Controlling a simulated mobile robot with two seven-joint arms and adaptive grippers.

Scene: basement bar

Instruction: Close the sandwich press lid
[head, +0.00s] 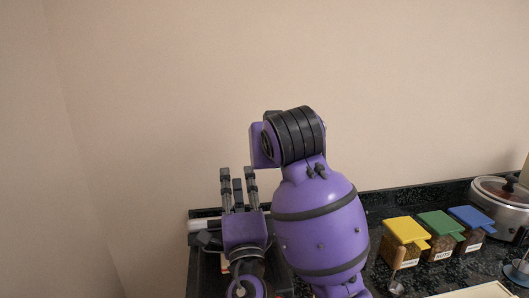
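My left gripper (238,175) points up, with its dark fingers spread apart and nothing seen between them. A dark and light-grey appliance (204,226) stands at the left end of the counter, just behind and left of the gripper's purple palm. It may be the sandwich press, but my gripper and arm hide most of it. I cannot tell how its lid stands or whether the gripper touches it. My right gripper is not in view.
The black speckled counter (377,207) runs along a bare wall. On the right stand yellow-lidded (405,231), green-lidded (440,224) and blue-lidded (472,217) boxes, and a round silver cooker (499,207). My large purple arm blocks the middle.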

